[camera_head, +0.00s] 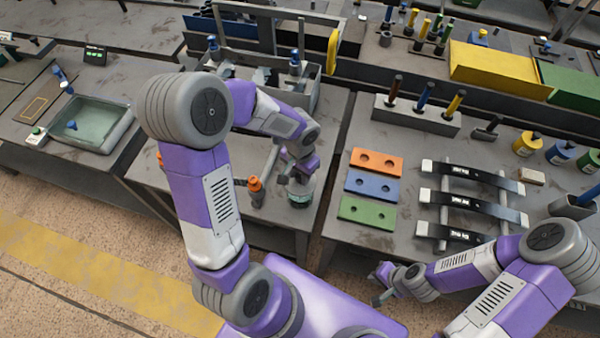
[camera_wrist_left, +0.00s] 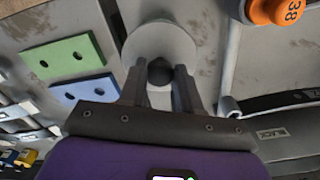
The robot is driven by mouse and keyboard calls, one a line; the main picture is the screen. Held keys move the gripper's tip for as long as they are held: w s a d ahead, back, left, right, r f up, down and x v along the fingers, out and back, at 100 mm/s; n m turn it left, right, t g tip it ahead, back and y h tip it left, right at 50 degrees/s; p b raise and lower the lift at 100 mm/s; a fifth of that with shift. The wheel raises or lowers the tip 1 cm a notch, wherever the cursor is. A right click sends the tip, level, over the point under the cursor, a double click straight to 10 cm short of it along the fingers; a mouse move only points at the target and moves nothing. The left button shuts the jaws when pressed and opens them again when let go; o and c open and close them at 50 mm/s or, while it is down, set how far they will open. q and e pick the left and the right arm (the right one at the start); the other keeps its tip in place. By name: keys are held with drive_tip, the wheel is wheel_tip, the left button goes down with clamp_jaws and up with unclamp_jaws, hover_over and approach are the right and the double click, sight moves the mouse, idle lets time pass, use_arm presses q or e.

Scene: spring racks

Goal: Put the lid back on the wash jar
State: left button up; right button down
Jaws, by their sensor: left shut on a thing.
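The wash jar (camera_head: 301,194) is a greenish clear jar on the grey bench, directly under my left gripper (camera_head: 300,172) in the head view. In the left wrist view, the lid is a round pale grey disc (camera_wrist_left: 145,42) with a dark knob (camera_wrist_left: 159,72). My left gripper (camera_wrist_left: 160,92) is shut on that knob from above. The lid hides the jar in the wrist view, and the arm partly covers both in the head view. I cannot tell whether the lid touches the jar's rim. My right gripper (camera_head: 380,284) is empty, its fingers apart, near the right bench's front edge.
An orange-capped bottle (camera_head: 256,190) stands just left of the jar. Orange (camera_head: 377,162), blue (camera_head: 371,185) and green (camera_head: 366,212) plates lie to the right, beside a rack with black straps (camera_head: 470,203). A water basin (camera_head: 90,122) is at far left.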

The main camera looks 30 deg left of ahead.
use_arm(q)
drive_tip(key=shift+f+b, duration=0.15)
drive_tip(key=shift+b, duration=0.25)
idle(1.1)
drive_tip(key=o, duration=1.1)
drive_tip(key=shift+o, duration=0.7)
drive_tip(key=o, duration=0.4)
drive_tip(key=shift+r+p, duration=2.7)
drive_tip(key=shift+r, duration=0.85)
